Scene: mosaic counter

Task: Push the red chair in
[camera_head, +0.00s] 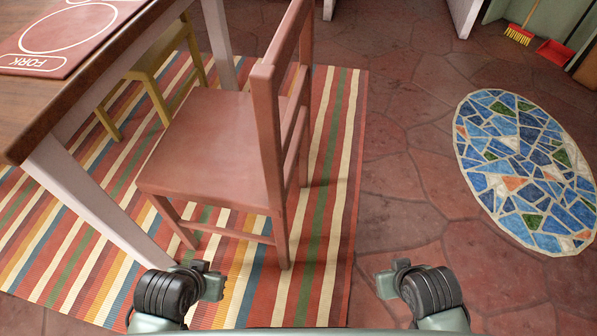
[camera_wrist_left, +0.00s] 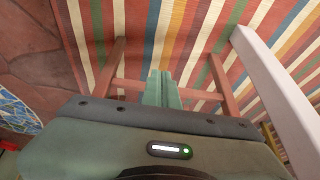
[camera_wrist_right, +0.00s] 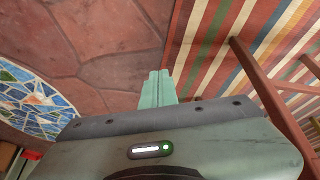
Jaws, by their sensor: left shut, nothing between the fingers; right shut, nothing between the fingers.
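The red chair (camera_head: 215,140) stands on the striped rug at the table's right side. The wooden table (camera_head: 60,95) with white legs is at the left. My left gripper (camera_head: 213,281) is shut and empty, in front of the chair's near legs. In the left wrist view its fingers (camera_wrist_left: 159,88) point toward the chair's rungs (camera_wrist_left: 130,87). My right gripper (camera_head: 388,280) is shut and empty over the stone floor; its fingers show in the right wrist view (camera_wrist_right: 158,88).
A yellow chair (camera_head: 150,75) stands farther back at the table. A striped rug (camera_head: 325,190) lies under the chairs. A blue mosaic oval (camera_head: 525,165) is on the floor at right. A broom (camera_head: 519,32) and red dustpan (camera_head: 555,53) are at the far right. The floor right of the chair is clear.

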